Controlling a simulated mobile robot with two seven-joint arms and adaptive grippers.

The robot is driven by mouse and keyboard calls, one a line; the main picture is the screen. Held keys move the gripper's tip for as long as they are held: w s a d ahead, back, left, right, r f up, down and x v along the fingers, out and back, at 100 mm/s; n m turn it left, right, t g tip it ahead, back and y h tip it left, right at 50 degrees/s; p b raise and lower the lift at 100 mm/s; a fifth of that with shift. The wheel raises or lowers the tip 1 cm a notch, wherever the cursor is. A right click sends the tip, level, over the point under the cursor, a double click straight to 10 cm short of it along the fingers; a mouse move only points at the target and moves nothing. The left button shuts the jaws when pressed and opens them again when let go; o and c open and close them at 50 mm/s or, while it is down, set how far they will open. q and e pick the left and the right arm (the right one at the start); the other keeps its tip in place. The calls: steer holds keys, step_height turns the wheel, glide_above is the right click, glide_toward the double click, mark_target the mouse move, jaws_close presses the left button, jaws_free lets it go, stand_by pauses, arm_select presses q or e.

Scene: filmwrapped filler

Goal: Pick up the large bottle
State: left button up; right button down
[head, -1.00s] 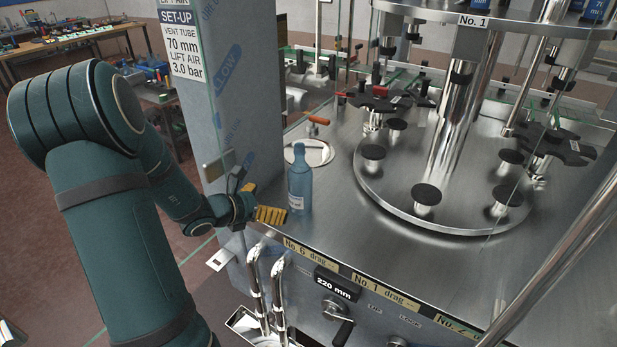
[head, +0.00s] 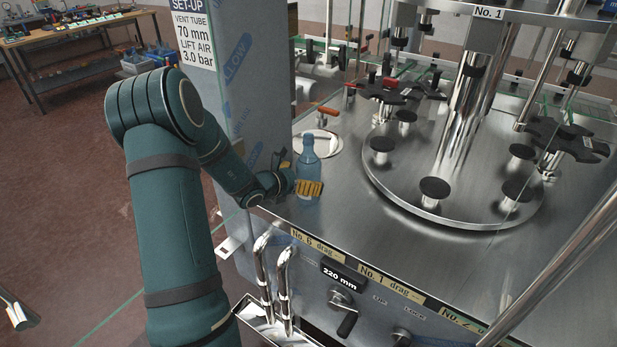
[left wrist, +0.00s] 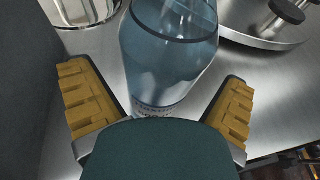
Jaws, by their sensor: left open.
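The large bottle (head: 308,172) is blue, clear and upright on the steel machine top, near its front left corner. In the left wrist view the bottle (left wrist: 170,55) stands between the two yellow ridged finger pads, with a gap showing on each side. My left gripper (head: 309,188) is open around the lower part of the bottle; in the left wrist view the gripper (left wrist: 160,110) shows both fingers spread. The near finger hides part of the bottle's label in the head view.
A blue-grey film-wrapped column (head: 247,100) stands just left of the bottle. A round turntable (head: 450,195) with black-topped pedestals is to the right. A recessed steel disc (head: 316,144) lies behind the bottle. Bent steel pipes (head: 284,285) rise at the front edge.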

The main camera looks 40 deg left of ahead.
arm_select(q)
steer(key=shift+x, duration=0.95)
steer(key=c, duration=1.1)
steer(key=shift+c, duration=0.2)
